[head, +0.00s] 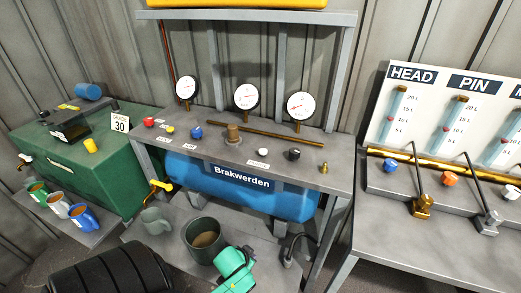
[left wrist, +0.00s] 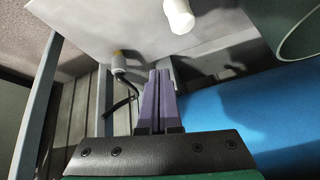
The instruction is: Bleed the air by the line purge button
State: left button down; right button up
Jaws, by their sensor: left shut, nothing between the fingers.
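The grey bench (head: 215,160) carries several small controls with labels too small to read, so I cannot tell which is the line purge button. On it are a red knob (head: 149,122), a blue knob (head: 196,133), a white knob (head: 262,152) and a black knob (head: 294,154). My left gripper (head: 247,257) is low in front of the blue tank, right of the dark bucket (head: 190,236), below the bench top. In the left wrist view its purple fingers (left wrist: 160,75) are together and empty. My right gripper is out of view.
The blue tank (head: 215,186) marked Brakwerden lies under the bench. Three gauges (head: 246,97) stand behind a brass bar. A black hose (head: 292,243) rises near the gripper and shows in the left wrist view (left wrist: 129,82). Mugs (head: 60,205) stand left; brass valves (head: 421,205) right.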

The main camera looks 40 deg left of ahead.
aim_at(263, 153)
pick_arm(q)
jog(key=w+a+r+n+t+y+p, duration=0.1)
jog(key=w+a+r+t, duration=0.1)
jog(key=r, duration=1)
jog(key=w+a+r+n+t+y, duration=0.1)
jog(key=w+a+r+t, duration=0.2)
jog(key=r, duration=1)
jog(key=w+a+r+n+t+y+p, duration=0.1)
jog(key=w+a+r+t, duration=0.2)
jog(key=r, duration=0.9)
jog(key=shift+w+a+r+y+p, duration=0.3)
jog(key=shift+w, duration=0.5)
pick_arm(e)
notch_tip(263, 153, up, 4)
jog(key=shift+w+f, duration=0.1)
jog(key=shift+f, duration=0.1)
pick_arm(q)
jog(key=shift+w, duration=0.1)
